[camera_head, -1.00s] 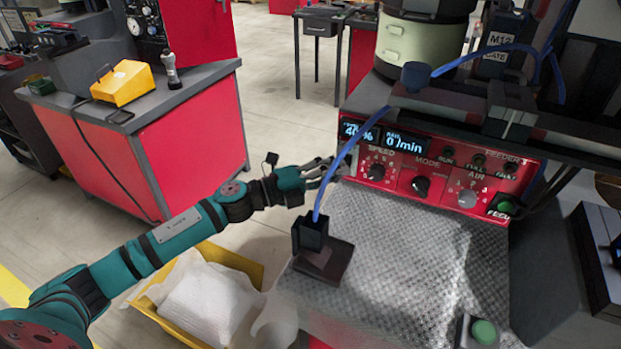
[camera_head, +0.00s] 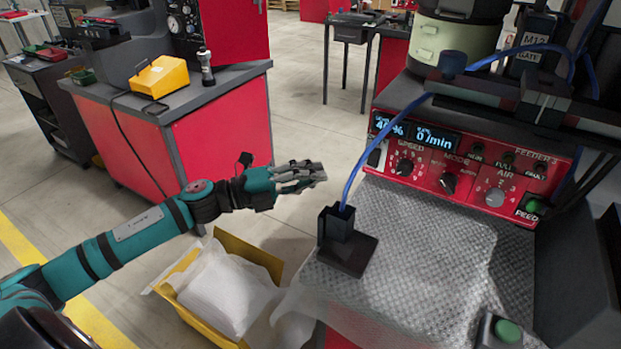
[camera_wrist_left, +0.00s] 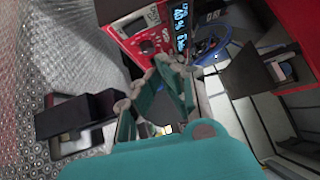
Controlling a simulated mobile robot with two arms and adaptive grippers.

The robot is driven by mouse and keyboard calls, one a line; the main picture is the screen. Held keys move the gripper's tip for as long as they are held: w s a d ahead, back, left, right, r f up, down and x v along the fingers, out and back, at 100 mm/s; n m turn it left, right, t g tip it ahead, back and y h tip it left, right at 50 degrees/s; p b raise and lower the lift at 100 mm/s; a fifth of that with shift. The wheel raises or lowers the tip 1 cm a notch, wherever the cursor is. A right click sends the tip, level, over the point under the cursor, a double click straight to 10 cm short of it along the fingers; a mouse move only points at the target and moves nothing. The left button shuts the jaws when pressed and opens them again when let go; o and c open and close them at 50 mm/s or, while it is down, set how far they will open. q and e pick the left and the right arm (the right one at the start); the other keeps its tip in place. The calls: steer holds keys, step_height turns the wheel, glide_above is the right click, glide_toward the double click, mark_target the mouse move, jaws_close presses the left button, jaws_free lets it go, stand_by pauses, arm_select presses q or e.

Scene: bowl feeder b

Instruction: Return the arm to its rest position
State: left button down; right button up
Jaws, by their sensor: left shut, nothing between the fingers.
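My left arm (camera_head: 125,235), teal and black, comes in from the lower left of the head view. Its gripper (camera_head: 318,174) is shut and empty, in the air left of the red feeder panel (camera_head: 450,165). It is apart from the panel's knobs. In the left wrist view the gripper fingers (camera_wrist_left: 165,75) show in front, with the red panel (camera_wrist_left: 148,35) beyond them. My right gripper is in neither view.
A black block with a blue hose (camera_head: 340,230) stands on the bubble-wrapped bench top (camera_head: 420,240). A yellow bin (camera_head: 245,252) with white wrap lies below the arm. A red cabinet (camera_head: 225,130) stands behind it. Open floor lies between.

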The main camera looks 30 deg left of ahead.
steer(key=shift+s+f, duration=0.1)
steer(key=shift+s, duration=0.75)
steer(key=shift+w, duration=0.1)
